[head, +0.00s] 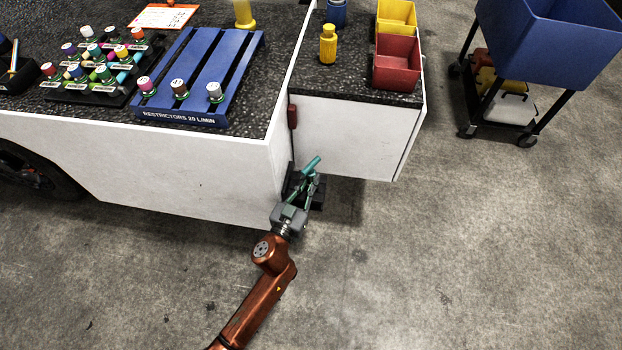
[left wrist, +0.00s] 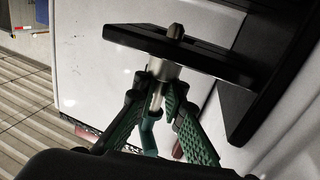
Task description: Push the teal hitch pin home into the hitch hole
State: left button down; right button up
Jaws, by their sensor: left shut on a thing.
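The teal hitch pin (head: 312,164) shows in the head view as a teal bar at the bench's lower front corner. My left gripper (head: 307,184) is there, shut on the pin. In the left wrist view, the left gripper's green-padded fingers (left wrist: 161,92) close around the pin's metal shaft (left wrist: 157,96). A teal part (left wrist: 148,137) of the pin shows between the fingers. A metal tip (left wrist: 176,31) stands out on the far side of the black hitch plate (left wrist: 205,60), in line with a metal collar. The hitch hole itself is hidden. How deep the pin sits cannot be told.
White bench panels (head: 345,140) stand close beside the gripper, with a small red part (head: 293,116) above. A dark upright plate (left wrist: 275,85) is close on the right in the left wrist view. A blue cart (head: 550,45) stands at right. The floor in front is clear.

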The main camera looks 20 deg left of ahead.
pick_arm(q)
jog(key=shift+s+a+f, duration=0.1)
jog(key=shift+a+f, duration=0.05)
jog(key=shift+f, duration=0.5)
jog(key=c, duration=1.9)
grip_release()
jog(key=shift+c, duration=0.2)
jog(key=shift+s, duration=0.2)
jog(key=shift+s+r+p, duration=0.1)
jog(key=shift+s+r, duration=0.1)
jog(key=shift+s, duration=0.95)
jog(key=shift+s+r+p, duration=0.1)
jog(key=shift+s+r, duration=0.1)
jog(key=shift+s, duration=1)
jog(key=shift+s+r+p, duration=0.1)
jog(key=shift+s+r, duration=0.1)
jog(key=shift+s, duration=0.95)
